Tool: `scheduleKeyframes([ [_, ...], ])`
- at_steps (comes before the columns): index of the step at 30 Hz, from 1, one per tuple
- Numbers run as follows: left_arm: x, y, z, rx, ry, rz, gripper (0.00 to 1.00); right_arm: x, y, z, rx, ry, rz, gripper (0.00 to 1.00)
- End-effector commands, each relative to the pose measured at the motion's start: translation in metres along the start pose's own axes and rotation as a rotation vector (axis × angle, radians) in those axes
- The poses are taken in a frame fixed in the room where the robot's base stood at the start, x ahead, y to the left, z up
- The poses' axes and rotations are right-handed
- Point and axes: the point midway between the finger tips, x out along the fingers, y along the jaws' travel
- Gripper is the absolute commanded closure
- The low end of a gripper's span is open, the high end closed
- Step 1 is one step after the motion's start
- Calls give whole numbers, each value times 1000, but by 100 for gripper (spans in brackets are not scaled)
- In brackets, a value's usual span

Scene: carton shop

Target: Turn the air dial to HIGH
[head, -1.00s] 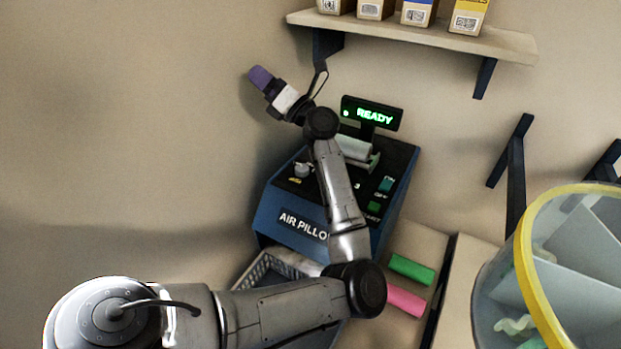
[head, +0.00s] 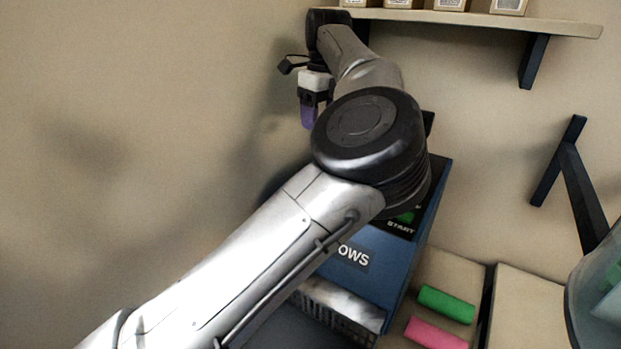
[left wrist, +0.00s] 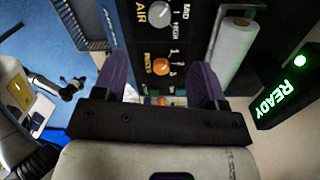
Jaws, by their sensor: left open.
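The air dial (left wrist: 158,13) is a grey knob beside the printed word AIR at the top of the left wrist view. HIGH is printed to its right; its pointer's setting is too unclear to read. The dial sits on the dark panel of the blue air pillow machine (head: 392,262); my left arm hides it in the head view. My left gripper (head: 308,116) has purple fingers pointing down above the machine's left side. In the left wrist view the left gripper (left wrist: 159,66) is open and empty, apart from the dial. A small, distant shape there may be my right gripper (left wrist: 70,88).
An orange knob (left wrist: 160,66) lies below the air dial in the left wrist view. A white roll (left wrist: 234,45) and the lit READY display (left wrist: 280,97) stand to the right. A shelf (head: 480,20) overhangs the machine. Green (head: 446,304) and pink (head: 434,333) rolls lie at the lower right.

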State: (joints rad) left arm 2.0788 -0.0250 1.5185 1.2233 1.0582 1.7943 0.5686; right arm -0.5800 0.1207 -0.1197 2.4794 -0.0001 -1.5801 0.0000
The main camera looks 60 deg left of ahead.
Motion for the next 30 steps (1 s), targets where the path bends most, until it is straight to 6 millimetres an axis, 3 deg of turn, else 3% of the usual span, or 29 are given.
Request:
scheduleKeyframes([
  [5, 11, -1, -6, 11, 28, -11, 35, 5, -1, 1, 3, 1, -3, 100],
  [21, 104, -1, -8, 10, 24, -9, 35, 13, -2, 4, 3, 1, -3, 100],
  [30, 129, -1, -8, 9, 24, -10, 35, 14, 0, 5, -3, 0, 2, 100],
])
